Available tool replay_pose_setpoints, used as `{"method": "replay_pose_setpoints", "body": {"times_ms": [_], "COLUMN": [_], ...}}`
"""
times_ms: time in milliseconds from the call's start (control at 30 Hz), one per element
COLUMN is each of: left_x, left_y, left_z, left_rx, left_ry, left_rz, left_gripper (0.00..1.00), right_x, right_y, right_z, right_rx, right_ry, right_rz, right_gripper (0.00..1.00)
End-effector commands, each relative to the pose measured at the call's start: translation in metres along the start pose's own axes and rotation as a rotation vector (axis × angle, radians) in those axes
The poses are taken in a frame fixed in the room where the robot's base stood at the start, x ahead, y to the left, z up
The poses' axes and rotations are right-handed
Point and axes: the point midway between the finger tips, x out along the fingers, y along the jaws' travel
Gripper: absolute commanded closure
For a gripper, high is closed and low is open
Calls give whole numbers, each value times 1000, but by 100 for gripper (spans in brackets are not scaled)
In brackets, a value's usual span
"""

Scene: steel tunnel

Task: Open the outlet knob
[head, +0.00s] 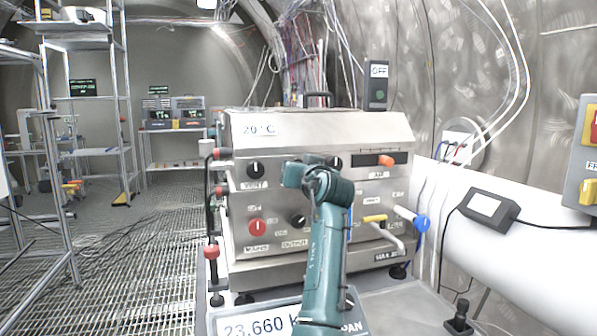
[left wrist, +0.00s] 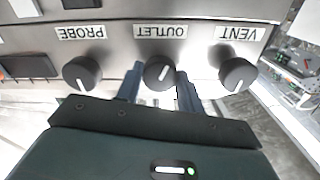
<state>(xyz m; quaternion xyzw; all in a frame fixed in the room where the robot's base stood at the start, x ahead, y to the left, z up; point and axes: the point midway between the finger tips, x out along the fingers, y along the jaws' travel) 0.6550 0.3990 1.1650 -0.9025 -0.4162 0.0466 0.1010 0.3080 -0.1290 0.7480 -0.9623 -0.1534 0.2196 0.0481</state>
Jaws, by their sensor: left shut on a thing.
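The outlet knob (left wrist: 160,73) is round and black with a white pointer line. It shows in the left wrist view under the upside-down OUTLET label, its pointer slightly slanted. My left gripper (left wrist: 158,82) has one finger on each side of this knob and is shut on it. In the head view my left gripper (head: 303,172) is at the upper front of the steel box (head: 300,126) and hides the outlet knob. My right gripper is in neither view.
The vent knob (left wrist: 237,74) and probe knob (left wrist: 82,73) flank the outlet knob closely. Lower on the box are a red knob (head: 257,227), a yellow-handled valve (head: 374,218) and a blue-ended handle (head: 421,223). Shelves (head: 90,100) and grated floor lie left.

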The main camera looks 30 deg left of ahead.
Motion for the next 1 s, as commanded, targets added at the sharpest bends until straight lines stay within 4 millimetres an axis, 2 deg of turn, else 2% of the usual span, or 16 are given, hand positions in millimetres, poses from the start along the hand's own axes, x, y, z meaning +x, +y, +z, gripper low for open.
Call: {"method": "replay_pose_setpoints", "body": {"times_ms": [367, 400, 600, 633, 1000], "left_x": [0, 0, 0, 0, 1], "left_y": [-1, -1, 0, 0, -1], "left_z": [-2, -2, -1, -1, 0], "left_rx": [-4, -4, -3, -3, -2], "left_ry": [3, 3, 2, 2, 1], "left_rz": [-1, -1, -1, 0, 0], "left_gripper": [85, 59, 43, 41, 41], "right_x": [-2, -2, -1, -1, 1], "right_y": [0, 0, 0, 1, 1], "right_z": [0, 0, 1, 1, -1], "right_rx": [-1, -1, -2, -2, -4], "right_ry": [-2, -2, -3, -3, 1], "right_rz": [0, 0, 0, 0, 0], "right_gripper": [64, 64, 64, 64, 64]}}
